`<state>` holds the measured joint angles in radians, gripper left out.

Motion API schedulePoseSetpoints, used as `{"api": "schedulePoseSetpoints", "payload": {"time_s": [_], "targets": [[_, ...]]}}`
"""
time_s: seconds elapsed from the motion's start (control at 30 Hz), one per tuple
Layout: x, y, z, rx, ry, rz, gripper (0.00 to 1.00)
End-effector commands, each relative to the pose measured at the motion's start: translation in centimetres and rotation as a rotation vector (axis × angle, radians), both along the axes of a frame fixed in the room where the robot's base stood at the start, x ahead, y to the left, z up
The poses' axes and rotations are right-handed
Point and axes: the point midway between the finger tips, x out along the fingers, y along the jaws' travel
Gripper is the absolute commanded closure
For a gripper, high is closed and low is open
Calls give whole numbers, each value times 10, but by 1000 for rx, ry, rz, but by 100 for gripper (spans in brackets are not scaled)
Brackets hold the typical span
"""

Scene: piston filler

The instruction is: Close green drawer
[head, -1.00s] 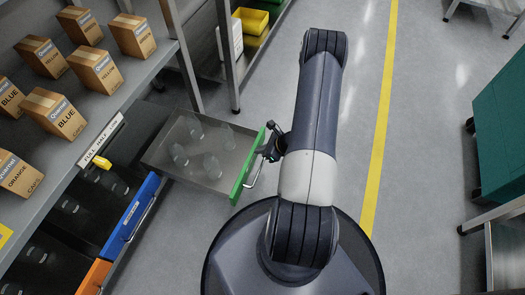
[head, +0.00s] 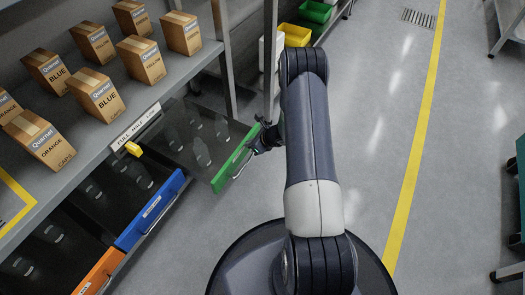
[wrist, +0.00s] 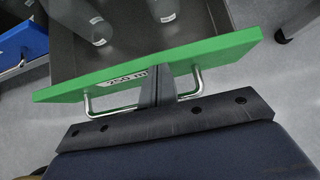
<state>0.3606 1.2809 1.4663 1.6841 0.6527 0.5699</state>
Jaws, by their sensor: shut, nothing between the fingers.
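The green drawer (head: 236,157) stands partly pulled out from under the shelf, with several clear bottles (head: 202,152) inside. Its green front, label and metal handle (wrist: 192,84) show large in the wrist view. My gripper (head: 262,138) is at the drawer's front, near its far end in the head view. In the wrist view, the shut fingers (wrist: 158,82) reach to the green front between the two ends of the handle and seem to touch it. Nothing is held between them. The exact contact at the tips is hard to tell.
A blue drawer (head: 152,211) and an orange drawer (head: 101,272) are beside the green one, nearer me. Cardboard boxes (head: 96,93) stand on the shelf above. A shelf post (head: 221,60) rises behind the drawer. Open floor (head: 380,120) lies to the right.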

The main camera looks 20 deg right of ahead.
Motion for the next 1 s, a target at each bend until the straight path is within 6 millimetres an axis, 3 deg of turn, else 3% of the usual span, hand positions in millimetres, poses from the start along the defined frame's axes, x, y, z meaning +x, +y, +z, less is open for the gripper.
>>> {"api": "schedulePoseSetpoints", "payload": {"time_s": [0.6,1.0], "targets": [[87,69,0,-1,-2,4,100],[113,88,0,0,0,0,100]]}}
